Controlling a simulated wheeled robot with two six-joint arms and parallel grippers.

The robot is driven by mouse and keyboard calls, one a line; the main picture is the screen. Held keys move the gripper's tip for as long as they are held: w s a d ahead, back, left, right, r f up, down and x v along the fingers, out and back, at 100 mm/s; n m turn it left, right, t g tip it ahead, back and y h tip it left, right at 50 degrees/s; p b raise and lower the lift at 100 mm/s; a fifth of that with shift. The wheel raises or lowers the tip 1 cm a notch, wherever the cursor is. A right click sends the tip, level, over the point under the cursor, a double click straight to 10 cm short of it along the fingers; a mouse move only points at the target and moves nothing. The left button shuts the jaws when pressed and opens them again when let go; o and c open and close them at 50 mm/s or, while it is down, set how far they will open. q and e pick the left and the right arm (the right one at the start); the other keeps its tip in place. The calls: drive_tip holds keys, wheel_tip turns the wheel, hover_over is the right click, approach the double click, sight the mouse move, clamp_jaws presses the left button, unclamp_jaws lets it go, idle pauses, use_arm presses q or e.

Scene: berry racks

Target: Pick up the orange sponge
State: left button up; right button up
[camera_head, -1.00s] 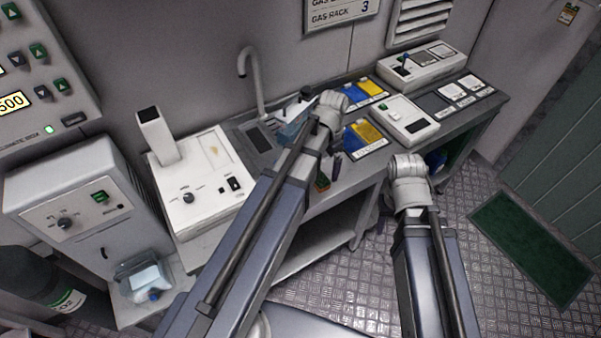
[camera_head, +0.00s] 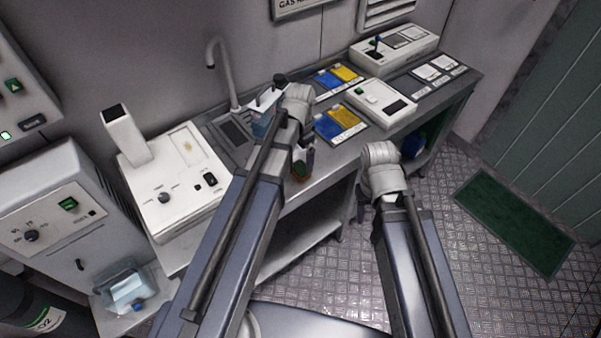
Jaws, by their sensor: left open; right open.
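A small block with green and orange on it, which looks like the orange sponge (camera_head: 301,172), sits at the front edge of the bench, just right of my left forearm. It is partly hidden and small in view. My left gripper (camera_head: 309,156) points down beside and just above it. Its dark fingers are open and mostly hidden by my wrist; I cannot tell whether they touch the block. My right gripper (camera_head: 363,206) hangs in front of the bench, mostly hidden behind its pale wrist, away from the sponge, open, with nothing seen in it.
The bench holds a sink with a tap (camera_head: 222,70), blue and yellow pads (camera_head: 337,122), a white device (camera_head: 381,103) and a white box machine (camera_head: 175,190). A clear container (camera_head: 125,287) stands at lower left. Open floor and a green mat (camera_head: 515,220) lie to the right.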

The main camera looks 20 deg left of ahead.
sight(301, 168)
use_arm(q)
wheel_tip(301, 168, down, 4)
drive_tip(key=b, duration=0.3)
drive_tip(key=shift+d+f, duration=0.1)
drive_tip(key=shift+f, duration=0.05)
drive_tip(key=c, duration=1.4)
drive_tip(key=shift+r, duration=0.25)
wheel_tip(301, 168, up, 10)
drive_tip(key=p, duration=0.9)
drive_tip(key=shift+f+p, duration=0.1)
drive_tip(key=shift+p, duration=0.3)
